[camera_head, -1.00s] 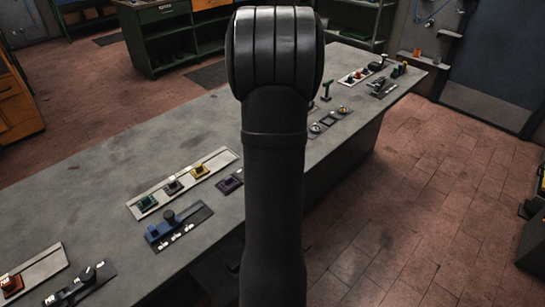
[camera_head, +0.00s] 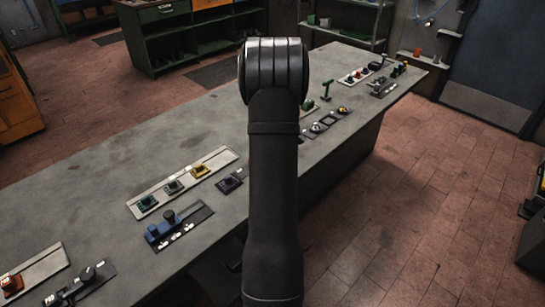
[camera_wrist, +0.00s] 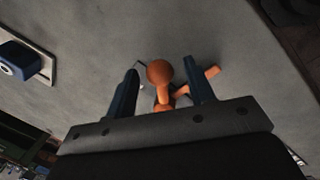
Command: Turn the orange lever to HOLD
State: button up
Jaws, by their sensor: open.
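In the wrist view an orange lever (camera_wrist: 160,74) with a round knob stands between the two dark blue fingers of my gripper (camera_wrist: 162,78). The gripper is open, with a finger on each side of the knob; I cannot tell whether either touches it. An orange bar (camera_wrist: 212,73) shows beside the right finger, angled up to the right. The lever's base is mostly hidden by the gripper, and no HOLD marking is readable. In the head view my arm hides the lever and the gripper.
The long grey bench (camera_head: 100,180) carries several other controls. In the wrist view a blue block (camera_wrist: 18,60) sits on a pale plate at the left.

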jog(key=shift+c, duration=0.2)
grip_shut()
